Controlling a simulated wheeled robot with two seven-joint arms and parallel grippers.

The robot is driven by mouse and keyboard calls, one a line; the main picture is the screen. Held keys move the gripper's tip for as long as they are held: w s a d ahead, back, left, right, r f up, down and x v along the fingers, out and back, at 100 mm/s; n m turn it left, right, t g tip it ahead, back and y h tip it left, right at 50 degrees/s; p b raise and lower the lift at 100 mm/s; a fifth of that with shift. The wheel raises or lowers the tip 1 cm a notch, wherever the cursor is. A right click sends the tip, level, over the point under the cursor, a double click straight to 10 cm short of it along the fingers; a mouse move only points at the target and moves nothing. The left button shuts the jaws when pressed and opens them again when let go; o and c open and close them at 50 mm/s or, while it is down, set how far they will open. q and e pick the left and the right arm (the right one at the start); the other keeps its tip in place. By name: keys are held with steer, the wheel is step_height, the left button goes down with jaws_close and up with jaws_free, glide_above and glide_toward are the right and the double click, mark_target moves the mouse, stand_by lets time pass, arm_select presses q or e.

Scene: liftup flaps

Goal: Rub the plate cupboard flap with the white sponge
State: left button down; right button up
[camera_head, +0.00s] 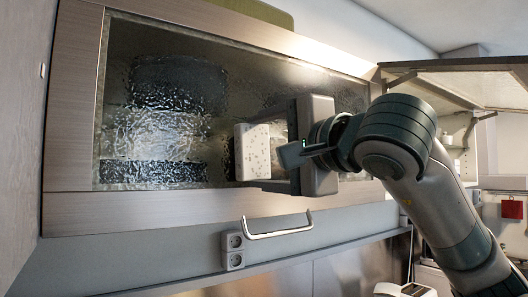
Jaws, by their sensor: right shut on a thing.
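The plate cupboard flap (190,75) fills the upper left of the head view. It has a wood frame around dark textured glass and a metal bar handle (278,229) at its lower edge. The flap is down. The white sponge (253,152) is in front of the lower middle of the glass. My right gripper (292,153) comes in from the right and is shut on the sponge. The sponge's left face looks close to the glass; I cannot tell whether it touches. My left gripper is not in view.
A second cupboard with a raised flap (455,66) stands open at the right. Double wall sockets (233,250) sit below the plate cupboard. A red item (511,209) hangs at the far right. The wall cabinet side (22,130) bounds the left.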

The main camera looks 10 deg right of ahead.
steer(key=shift+w, duration=0.15)
steer(key=shift+d, duration=0.1)
steer(key=shift+w+d+b, duration=0.25)
steer(key=shift+d+b, duration=0.1)
steer(key=shift+d, duration=0.15)
steer(key=shift+w+d+b, duration=0.15)
steer(key=shift+w+d, duration=0.05)
steer(key=shift+d, duration=0.35)
steer(key=shift+w+d+b, duration=0.15)
steer(key=shift+w+d, duration=0.05)
steer(key=shift+d, duration=0.35)
steer(key=shift+w+d, duration=0.4)
steer(key=shift+d, duration=0.45)
steer(key=shift+w+d+b, duration=0.3)
steer(key=shift+w+d, duration=0.05)
steer(key=shift+d, duration=0.45)
